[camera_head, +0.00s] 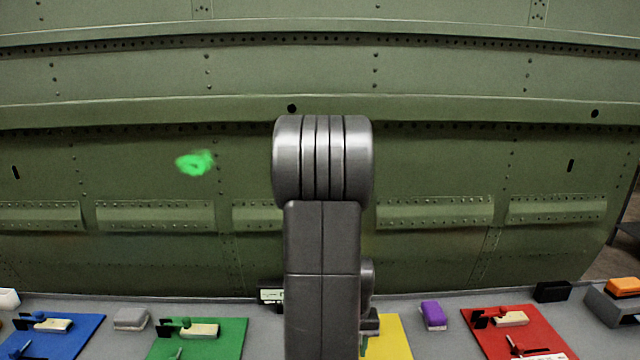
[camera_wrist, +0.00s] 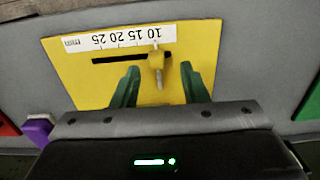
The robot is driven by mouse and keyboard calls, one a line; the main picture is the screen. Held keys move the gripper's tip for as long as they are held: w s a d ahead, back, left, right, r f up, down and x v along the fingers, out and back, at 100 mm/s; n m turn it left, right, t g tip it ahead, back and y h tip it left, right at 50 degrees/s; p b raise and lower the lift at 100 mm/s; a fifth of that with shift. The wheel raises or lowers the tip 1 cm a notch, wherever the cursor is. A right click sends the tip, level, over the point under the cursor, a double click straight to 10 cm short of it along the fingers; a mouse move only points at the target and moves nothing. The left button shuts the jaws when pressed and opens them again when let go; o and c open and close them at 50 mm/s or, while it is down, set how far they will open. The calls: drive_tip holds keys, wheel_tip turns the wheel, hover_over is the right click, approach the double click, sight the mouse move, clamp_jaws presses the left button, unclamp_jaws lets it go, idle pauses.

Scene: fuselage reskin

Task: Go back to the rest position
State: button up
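My gripper (camera_wrist: 159,67) shows in the wrist view as two green fingers spread wide apart over a yellow mat (camera_wrist: 75,75). It is open.
The green fuselage panel (camera_head: 450,160) fills the back, with a bright green mark (camera_head: 195,162) left of my arm. Blue (camera_head: 75,335), green (camera_head: 230,340) and red (camera_head: 490,335) mats with tools lie on the bench. A purple block (camera_head: 433,315) stands between yellow and red.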

wheel_tip(320, 180, down, 3)
drive_tip(key=shift+f, duration=0.2)
drive_tip(key=shift+d, duration=0.25)
drive_tip(key=shift+s+r, duration=0.1)
